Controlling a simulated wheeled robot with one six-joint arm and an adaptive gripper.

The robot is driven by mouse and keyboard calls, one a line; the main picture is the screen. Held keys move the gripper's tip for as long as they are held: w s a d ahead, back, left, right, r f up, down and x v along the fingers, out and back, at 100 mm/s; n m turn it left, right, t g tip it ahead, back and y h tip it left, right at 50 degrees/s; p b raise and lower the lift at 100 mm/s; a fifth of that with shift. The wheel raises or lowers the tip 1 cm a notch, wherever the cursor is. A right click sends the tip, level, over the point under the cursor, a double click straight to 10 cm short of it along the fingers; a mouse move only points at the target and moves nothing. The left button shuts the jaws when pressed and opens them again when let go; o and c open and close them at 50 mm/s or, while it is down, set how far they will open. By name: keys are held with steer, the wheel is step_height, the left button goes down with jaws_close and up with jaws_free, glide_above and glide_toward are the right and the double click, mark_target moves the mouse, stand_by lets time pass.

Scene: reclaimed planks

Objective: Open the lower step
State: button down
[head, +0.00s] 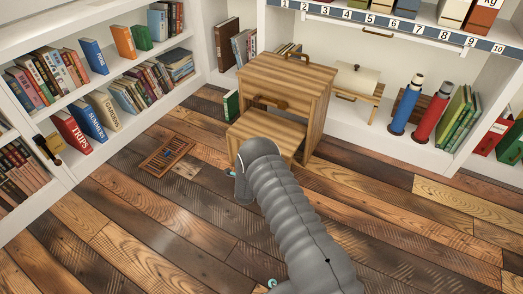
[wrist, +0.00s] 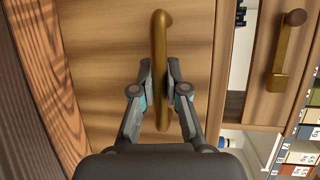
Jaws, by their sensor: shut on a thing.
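The striped wooden step unit (head: 318,85) stands on the plank floor against the shelves. Its lower step (head: 270,138) juts out at the front, below the taller upper part. I cannot tell whether it has moved out. My gripper is hidden behind my grey arm in the head view. In the wrist view my gripper (wrist: 160,78) is shut on a brass bar handle (wrist: 161,30), one finger on each side of it. The handle is fixed to a wooden front panel (wrist: 105,50). Another handle (head: 268,102) shows on the upper part's front.
A slatted wooden floor grille (head: 167,155) lies left of the unit. A green book (head: 231,105) stands close to its left side. Shelves of books (head: 100,95) line the left wall. Blue (head: 408,105) and red (head: 433,110) bottles stand right.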

steer(key=shift+s+a, duration=0.35)
steer(key=shift+s, duration=0.3)
steer(key=shift+s+a, duration=0.35)
steer(key=shift+s, duration=0.25)
steer(key=shift+a+f, duration=0.1)
steer(key=c, duration=1.2)
jaws_free()
steer(key=shift+s+a, duration=0.1)
steer(key=shift+a, duration=0.1)
steer(key=shift+d, duration=0.15)
steer(key=shift+d, duration=0.1)
steer(key=v, duration=1.2)
